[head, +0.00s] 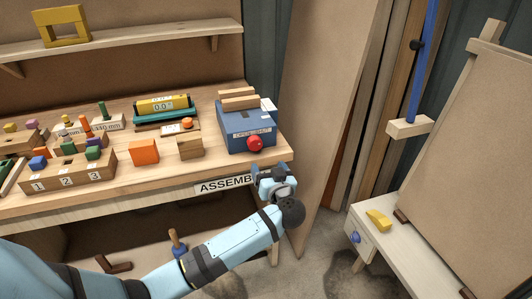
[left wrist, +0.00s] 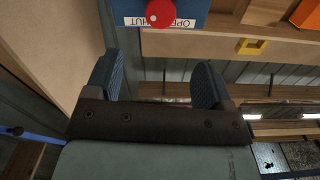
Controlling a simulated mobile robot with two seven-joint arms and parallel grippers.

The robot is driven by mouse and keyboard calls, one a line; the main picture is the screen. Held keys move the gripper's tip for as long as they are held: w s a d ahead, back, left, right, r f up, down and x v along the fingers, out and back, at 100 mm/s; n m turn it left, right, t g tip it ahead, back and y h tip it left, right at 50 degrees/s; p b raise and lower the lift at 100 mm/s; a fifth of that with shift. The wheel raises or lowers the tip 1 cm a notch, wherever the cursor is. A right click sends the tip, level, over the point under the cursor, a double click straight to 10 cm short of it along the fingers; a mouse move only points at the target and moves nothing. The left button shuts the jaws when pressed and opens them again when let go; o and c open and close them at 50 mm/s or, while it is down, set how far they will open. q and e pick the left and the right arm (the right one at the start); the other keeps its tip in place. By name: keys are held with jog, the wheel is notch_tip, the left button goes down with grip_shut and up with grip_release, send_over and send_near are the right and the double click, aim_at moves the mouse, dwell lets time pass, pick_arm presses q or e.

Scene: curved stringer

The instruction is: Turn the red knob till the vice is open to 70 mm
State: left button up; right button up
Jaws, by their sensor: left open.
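The vice is a blue box (head: 236,118) with two wooden jaws (head: 239,97) on top, at the right end of the bench. The jaws stand apart by a small gap. The red knob (head: 255,144) is on its front, beside an "OPEN SHUT" label; it also shows at the top of the left wrist view (left wrist: 160,13). My left gripper (head: 268,172) is just below and in front of the knob, not touching it. Its two blue fingers (left wrist: 155,80) are apart and empty. My right gripper is not in view.
An orange block (head: 144,151) and a wooden block (head: 190,147) stand left of the vice. A numbered block (head: 70,175) holds coloured pegs. A leaning board (head: 325,90) is right of the bench. A side table (head: 385,222) with a yellow piece stands at the right.

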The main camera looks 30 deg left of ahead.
aim_at(256, 145)
pick_arm(q)
jog(key=b+x, duration=0.1)
jog(key=x, duration=1.2)
jog(key=shift+b, duration=0.4)
